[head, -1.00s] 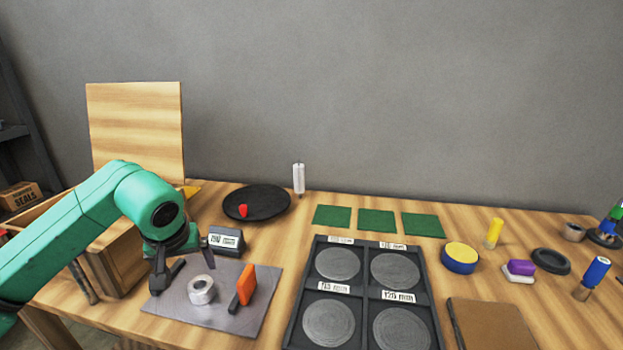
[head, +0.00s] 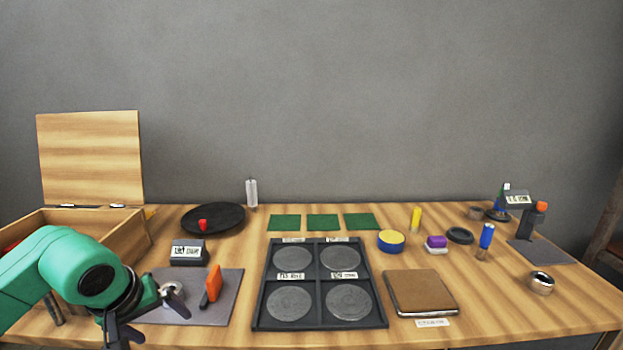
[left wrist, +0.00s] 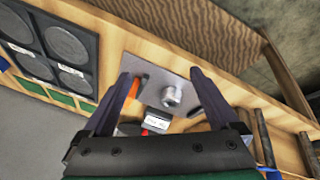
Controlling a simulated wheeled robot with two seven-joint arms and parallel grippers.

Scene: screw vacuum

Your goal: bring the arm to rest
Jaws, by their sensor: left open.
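My left gripper (head: 146,325) is at the lower left of the head view, above the table's front left part. In the left wrist view its two dark fingers (left wrist: 170,98) are spread wide with nothing between them. Below and beyond them lies the grey mat (head: 225,308) with a metal ring-shaped part (left wrist: 171,96) and an orange-handled tool (head: 211,288). The gripper is apart from these things. My right gripper does not show in either view.
An open wooden box (head: 125,234) stands left, near my arm. A small labelled display (head: 188,253), a black dish (head: 228,215) and a black four-pocket tray (head: 256,315) lie further in. A brown notebook (head: 420,291) is right of the tray. The front right table is mostly clear.

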